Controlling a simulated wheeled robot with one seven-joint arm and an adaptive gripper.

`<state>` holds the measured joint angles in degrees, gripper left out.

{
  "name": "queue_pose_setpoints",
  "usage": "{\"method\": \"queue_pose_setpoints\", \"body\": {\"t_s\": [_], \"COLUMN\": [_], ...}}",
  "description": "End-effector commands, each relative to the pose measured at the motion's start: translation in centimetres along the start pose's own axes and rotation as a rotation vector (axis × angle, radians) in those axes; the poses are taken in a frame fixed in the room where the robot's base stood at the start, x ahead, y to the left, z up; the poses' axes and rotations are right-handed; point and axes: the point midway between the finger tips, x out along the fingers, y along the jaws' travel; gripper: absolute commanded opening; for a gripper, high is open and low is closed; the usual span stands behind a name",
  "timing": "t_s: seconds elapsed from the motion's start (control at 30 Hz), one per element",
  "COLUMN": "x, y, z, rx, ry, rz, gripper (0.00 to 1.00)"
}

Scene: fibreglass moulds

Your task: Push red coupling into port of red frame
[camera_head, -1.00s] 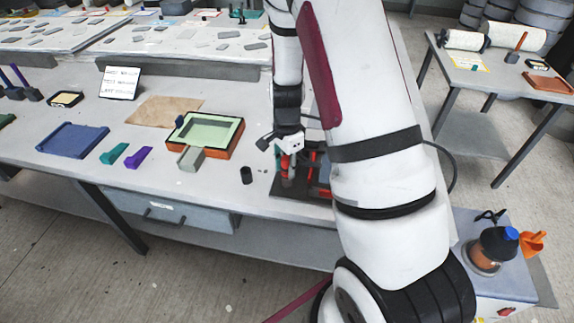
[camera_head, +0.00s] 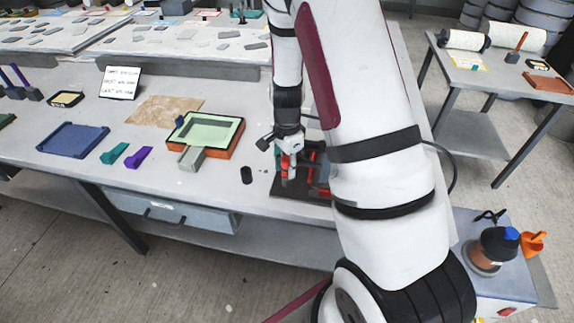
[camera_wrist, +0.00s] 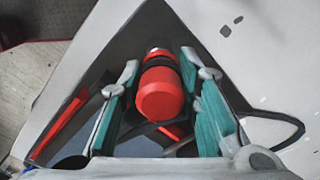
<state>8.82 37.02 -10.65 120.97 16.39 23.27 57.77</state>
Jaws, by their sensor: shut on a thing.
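My gripper (camera_wrist: 163,100) has teal finger pads on both sides of the red coupling (camera_wrist: 160,92), a rounded red cylinder with a dark band, and is shut on it. In the head view my gripper (camera_head: 287,166) is low over the dark base plate (camera_head: 283,190) near the table's right end. Red parts of the frame (camera_head: 311,168) stand just right of the gripper, partly behind my arm. A red bar (camera_wrist: 60,124) shows at left in the wrist view. The port is hidden, so I cannot tell how the coupling sits against it.
A small black cylinder (camera_head: 246,175) stands left of the base plate. Further left are an orange mould with green inside (camera_head: 226,151), purple and teal blocks (camera_head: 139,157) and a blue tray (camera_head: 45,145). My arm covers the table's right side.

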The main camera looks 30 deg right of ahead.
Motion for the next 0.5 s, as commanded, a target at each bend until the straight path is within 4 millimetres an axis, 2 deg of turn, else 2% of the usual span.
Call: {"method": "queue_pose_setpoints", "body": {"t_s": [0.5], "x": [1.0], "y": [0.02], "z": [0.01], "rx": [0.0], "ry": [-0.001], "rz": [0.001], "gripper": [0.01]}}
